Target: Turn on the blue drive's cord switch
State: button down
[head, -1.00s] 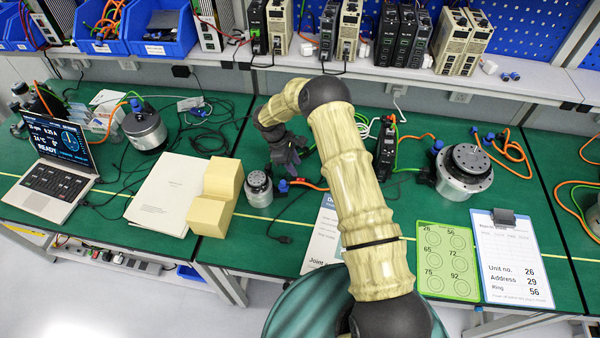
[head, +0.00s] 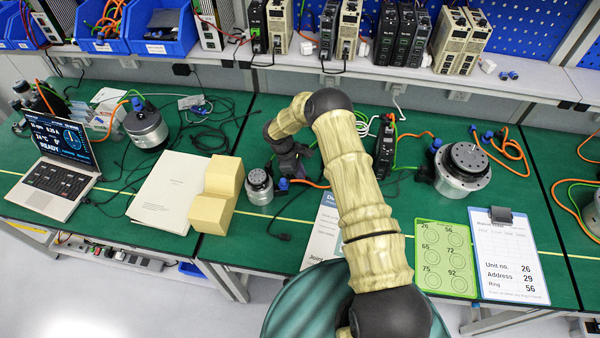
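No drive with a plainly blue body can be made out. A black drive module (head: 385,148) stands on the green bench right of my arm, with cords around it. Several black drives, such as one at the shelf's middle (head: 386,36), stand on the shelf. A small black block (head: 181,71) lies at the shelf's front edge; I cannot tell whether it is a cord switch. My gripper (head: 291,170) points down over the bench, just right of a small silver actuator (head: 258,186). Its fingers are dark and small, so their opening is unclear. My forearm hides part of the bench.
Beige drives (head: 451,40) share the shelf. A large silver actuator (head: 463,170) stands at the right, a laptop (head: 52,165) at the left. A green card (head: 445,259) and a clipboard (head: 509,255) lie in front. Loose cords cross the bench.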

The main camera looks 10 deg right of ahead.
jog(key=shift+s+d+t+y+b, duration=0.15)
jog(key=shift+d+t+y, duration=0.1)
jog(key=shift+y, duration=0.4)
jog(key=shift+s+d+t+y+b, duration=0.15)
jog(key=shift+t+y, duration=0.1)
jog(key=shift+y, duration=0.4)
jog(key=shift+w, duration=0.15)
jog(key=c, duration=1.4)
grip_release()
jog(key=r+b, duration=0.1)
jog(key=r, duration=0.4)
jog(key=a+r+b, duration=0.1)
jog(key=r, duration=0.5)
jog(key=w+a+r+b, duration=0.1)
jog(key=r, duration=0.5)
jog(key=shift+a+r, duration=0.1)
